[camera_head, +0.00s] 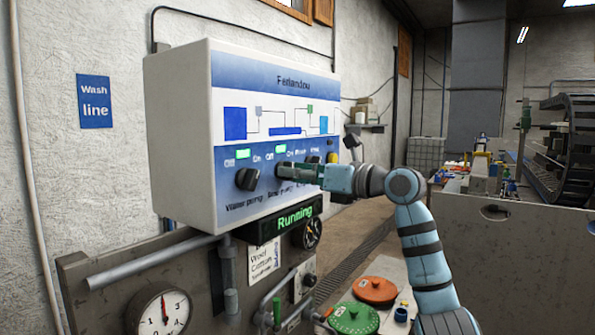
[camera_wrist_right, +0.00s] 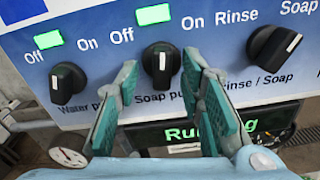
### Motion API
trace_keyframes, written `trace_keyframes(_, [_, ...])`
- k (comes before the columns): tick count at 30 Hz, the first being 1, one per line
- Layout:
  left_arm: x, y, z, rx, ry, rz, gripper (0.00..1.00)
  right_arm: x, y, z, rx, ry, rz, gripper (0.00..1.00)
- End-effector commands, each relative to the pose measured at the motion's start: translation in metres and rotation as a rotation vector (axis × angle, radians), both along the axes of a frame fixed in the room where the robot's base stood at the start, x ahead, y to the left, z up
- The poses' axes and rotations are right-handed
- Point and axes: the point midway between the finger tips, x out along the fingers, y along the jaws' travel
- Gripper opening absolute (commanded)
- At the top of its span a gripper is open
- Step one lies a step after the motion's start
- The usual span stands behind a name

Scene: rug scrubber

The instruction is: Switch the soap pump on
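The soap pump knob (camera_wrist_right: 160,72) is black with a white mark that stands about upright, between the words Off and On. A lit green lamp (camera_wrist_right: 154,14) is above it. My right gripper (camera_wrist_right: 160,80) has one finger on each side of this knob, with small gaps seeming to show; contact is unclear. In the head view my right gripper (camera_head: 298,170) reaches the control panel (camera_head: 180,140) from the right and hides most of the knob. My left gripper is in neither view.
The water pump knob (camera_wrist_right: 68,82) is left of the soap pump knob, under another lit green lamp (camera_wrist_right: 48,38). The Rinse / Soap knob (camera_wrist_right: 274,50) is to the right. A display (camera_head: 294,218) below reads Running. A gauge (camera_head: 163,312) is lower left.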

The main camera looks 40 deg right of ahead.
Motion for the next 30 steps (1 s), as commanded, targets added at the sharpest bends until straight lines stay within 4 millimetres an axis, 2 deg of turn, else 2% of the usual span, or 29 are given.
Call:
trace_keyframes(1, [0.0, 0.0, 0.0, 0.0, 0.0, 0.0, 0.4, 0.0, 0.0, 0.0, 0.0, 0.0, 0.0, 0.33])
trace_keyframes(7, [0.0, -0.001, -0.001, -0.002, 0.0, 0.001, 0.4, 0.0, 0.0, 0.0, 0.0, 0.0, 0.0, 0.01])
trace_keyframes(8, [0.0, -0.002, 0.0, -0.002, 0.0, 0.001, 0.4, 0.0, 0.0, 0.0, 0.0, 0.0, 0.0, 0.0])
trace_keyframes(13, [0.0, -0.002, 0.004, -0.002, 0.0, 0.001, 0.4, 0.0, -0.001, 0.001, 0.031, 0.011, -0.001, 0.0])
trace_keyframes(19, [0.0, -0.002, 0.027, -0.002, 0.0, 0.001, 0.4, 0.0, 0.0, 0.003, 0.289, 0.091, -0.002, 0.0])
trace_keyframes(28, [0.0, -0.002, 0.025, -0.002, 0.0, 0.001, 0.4, -0.001, 0.0, 0.001, 0.339, 0.1, -0.001, 0.0])
trace_keyframes(29, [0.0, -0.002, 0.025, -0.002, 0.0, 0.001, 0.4, -0.001, 0.0, 0.001, 0.34, 0.099, -0.001, 0.18])
trace_keyframes(30, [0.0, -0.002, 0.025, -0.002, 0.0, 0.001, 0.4, -0.001, 0.0, 0.001, 0.34, 0.099, -0.001, 0.25])
